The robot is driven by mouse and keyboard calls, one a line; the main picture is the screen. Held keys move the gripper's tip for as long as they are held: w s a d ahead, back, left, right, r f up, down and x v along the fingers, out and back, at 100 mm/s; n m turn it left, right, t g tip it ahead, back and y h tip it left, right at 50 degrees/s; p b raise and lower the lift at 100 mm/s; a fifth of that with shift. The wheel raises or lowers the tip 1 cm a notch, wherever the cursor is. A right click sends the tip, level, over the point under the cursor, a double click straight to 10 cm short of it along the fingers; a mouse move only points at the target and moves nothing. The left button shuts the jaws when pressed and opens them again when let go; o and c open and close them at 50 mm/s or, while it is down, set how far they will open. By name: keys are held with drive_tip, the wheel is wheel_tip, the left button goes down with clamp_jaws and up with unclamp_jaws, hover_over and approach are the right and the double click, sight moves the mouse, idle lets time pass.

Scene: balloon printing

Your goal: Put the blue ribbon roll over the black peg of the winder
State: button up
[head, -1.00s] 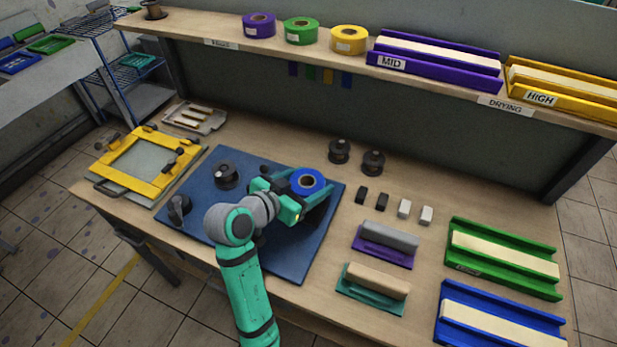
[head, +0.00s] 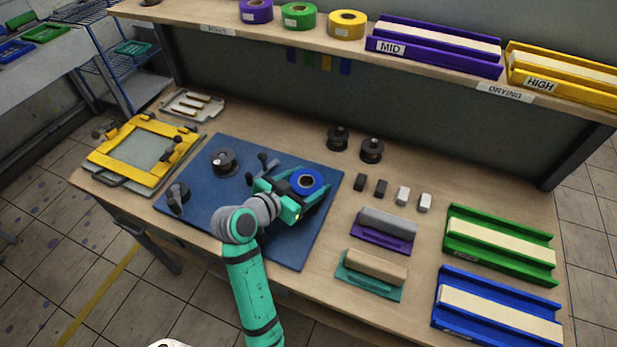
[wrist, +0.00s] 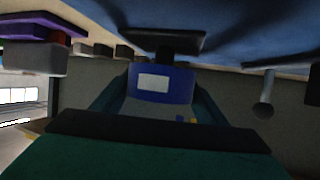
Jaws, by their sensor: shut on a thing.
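The blue ribbon roll (head: 307,180) is in my gripper (head: 304,190), above the right part of the winder's blue base (head: 285,245). My gripper is shut on it. In the wrist view the roll (wrist: 160,84) shows its white label between my two fingers. A black disc with a short black post (wrist: 165,42) stands on the blue base close to the roll in that view. I cannot tell whether the roll is around the post. The head view hides what is under the roll.
A black spool (head: 224,162), a black knob (head: 178,198) and a small dark lever (head: 268,165) stand on the blue base. Two black spools (head: 338,138) (head: 372,150) stand behind it. A yellow frame (head: 140,150) lies left; squeegees (head: 385,228) and trays (head: 500,245) lie right.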

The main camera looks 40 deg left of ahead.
drive_tip(key=shift+f, duration=1.05)
drive_tip(key=shift+f, duration=0.1)
drive_tip(key=o, duration=1.2)
drive_tip(key=shift+w, duration=0.15)
drive_tip(key=shift+s+a, duration=0.15)
drive_tip(key=shift+s, duration=0.05)
drive_tip(key=shift+s, duration=0.2)
drive_tip(key=v, duration=1)
drive_tip(key=shift+s, duration=0.2)
